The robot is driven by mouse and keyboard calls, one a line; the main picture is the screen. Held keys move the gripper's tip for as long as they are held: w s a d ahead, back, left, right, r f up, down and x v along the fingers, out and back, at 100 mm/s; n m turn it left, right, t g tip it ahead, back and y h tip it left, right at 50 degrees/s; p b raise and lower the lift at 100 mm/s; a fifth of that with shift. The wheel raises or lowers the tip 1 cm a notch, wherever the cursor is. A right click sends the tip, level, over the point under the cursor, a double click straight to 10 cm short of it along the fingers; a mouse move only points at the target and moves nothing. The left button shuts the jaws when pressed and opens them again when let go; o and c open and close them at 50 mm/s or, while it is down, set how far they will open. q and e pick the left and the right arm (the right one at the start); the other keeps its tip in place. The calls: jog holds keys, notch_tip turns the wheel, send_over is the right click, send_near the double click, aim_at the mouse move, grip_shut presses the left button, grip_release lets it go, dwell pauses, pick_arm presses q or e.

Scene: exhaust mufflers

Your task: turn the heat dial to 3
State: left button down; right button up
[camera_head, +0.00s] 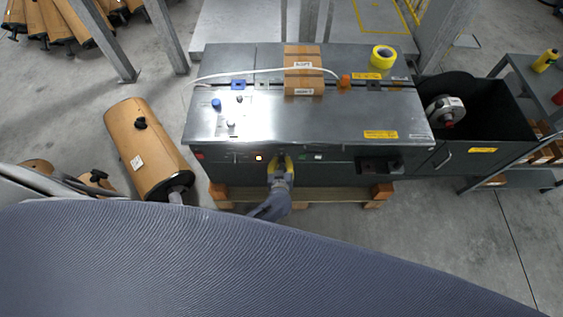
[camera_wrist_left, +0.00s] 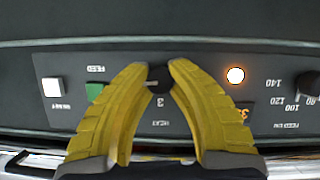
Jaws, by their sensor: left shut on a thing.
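The heat dial (camera_wrist_left: 158,80) is a small dark round knob on the dark front panel of the machine. In the left wrist view the label HEAT and a figure 3 stand by it, between my yellow fingers. My left gripper (camera_wrist_left: 158,72) is shut on the heat dial, with a fingertip on each side of it. In the head view my left gripper (camera_head: 281,163) is at the machine's front face and hides the dial. An orange lit lamp (camera_wrist_left: 235,76) is to the right of the dial in the wrist view. My right gripper is not in view.
The panel also has a green button (camera_wrist_left: 95,92), a white button (camera_wrist_left: 52,87) and a feed dial (camera_wrist_left: 308,84). The grey machine (camera_head: 300,125) carries a cardboard box (camera_head: 303,72) and a yellow tape roll (camera_head: 383,57). A brown-wrapped muffler (camera_head: 143,150) lies at left.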

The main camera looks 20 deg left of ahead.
pick_arm(q)
jog(key=shift+n, duration=0.3)
jog(key=shift+a+n+t+h, duration=0.1)
jog(key=shift+n+t+h, duration=0.3)
jog(key=shift+n+h, duration=0.6)
jog(key=n+t+h, duration=0.1)
jog(key=n, duration=0.2)
jog(key=shift+f, duration=0.1)
jog(key=n+t+h, duration=0.1)
jog(key=n, duration=0.2)
jog(key=shift+a+n+h, duration=0.1)
jog(key=shift+n+h, duration=0.2)
jog(key=shift+n+t, duration=0.9)
jog(key=shift+n, duration=0.7)
jog(key=c, duration=1.1)
grip_release()
